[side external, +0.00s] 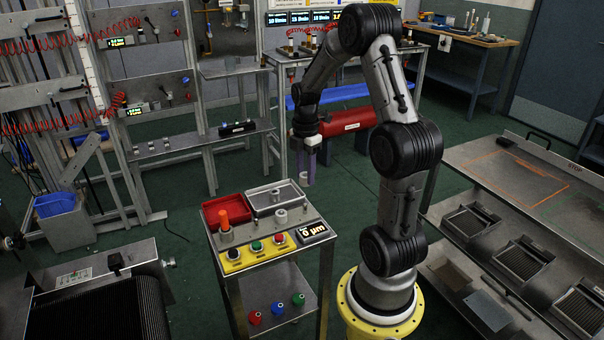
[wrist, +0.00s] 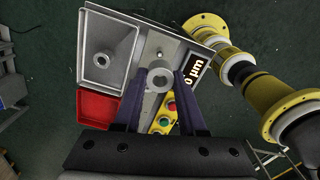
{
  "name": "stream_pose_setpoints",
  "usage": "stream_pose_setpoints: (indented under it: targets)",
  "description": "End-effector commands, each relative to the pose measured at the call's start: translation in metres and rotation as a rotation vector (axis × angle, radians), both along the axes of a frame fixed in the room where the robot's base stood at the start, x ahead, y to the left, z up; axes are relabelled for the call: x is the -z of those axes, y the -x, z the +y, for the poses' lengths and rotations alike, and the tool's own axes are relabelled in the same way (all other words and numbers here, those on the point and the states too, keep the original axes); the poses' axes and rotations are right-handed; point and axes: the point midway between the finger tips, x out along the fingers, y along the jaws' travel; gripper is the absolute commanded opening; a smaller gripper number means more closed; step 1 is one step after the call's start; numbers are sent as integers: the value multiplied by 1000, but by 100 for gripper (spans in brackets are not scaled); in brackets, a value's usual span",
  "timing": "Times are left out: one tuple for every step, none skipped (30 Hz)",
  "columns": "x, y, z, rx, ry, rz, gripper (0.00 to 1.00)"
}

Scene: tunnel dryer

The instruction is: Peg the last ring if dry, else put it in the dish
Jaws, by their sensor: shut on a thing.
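My gripper (wrist: 160,87) is shut on a pale grey ring (wrist: 160,80), held between the tips of its purple fingers. In the side view my gripper (side external: 305,180) hangs above the back right of a small metal stand. Another grey ring (wrist: 103,60) lies in the pale grey dish (side external: 252,199). A red dish (side external: 212,216) is beside it. An upright orange peg (side external: 223,219) rises from a grey base in front of the red dish. A grey round fixture (side external: 281,216) stands in front of the grey dish. The display (side external: 313,231) reads 0 µm.
A yellow panel (side external: 240,262) with several buttons is on the stand's front. Blue, red and green pieces (side external: 277,308) are on its lower shelf. A sloped metal rack (side external: 500,220) is on the right and a dark conveyor (side external: 100,310) on the left.

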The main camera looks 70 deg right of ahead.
Motion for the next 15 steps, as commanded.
stream_pose_setpoints:
  targets:
    - [0,0,0,-1,1,-1,0]
    - [0,0,0,-1,0,0,0]
    - [1,0,0,-1,0,0,0]
    - [2,0,0,-1,0,0,0]
    - [3,0,0,-1,0,0,0]
    - [6,0,0,-1,-1,1,0]
    - [7,0,0,-1,-1,1,0]
    - [10,0,1,-1,-2,1,0]
    - [13,0,1,-1,-2,1,0]
    - [16,0,0,-1,-2,1,0]
    - [18,0,1,-1,-2,1,0]
    - [22,0,1,-1,-2,2,0]
    - [25,0,1,-1,-2,1,0]
    - [27,0,1,-1,-2,1,0]
    - [31,0,1,-1,-2,2,0]
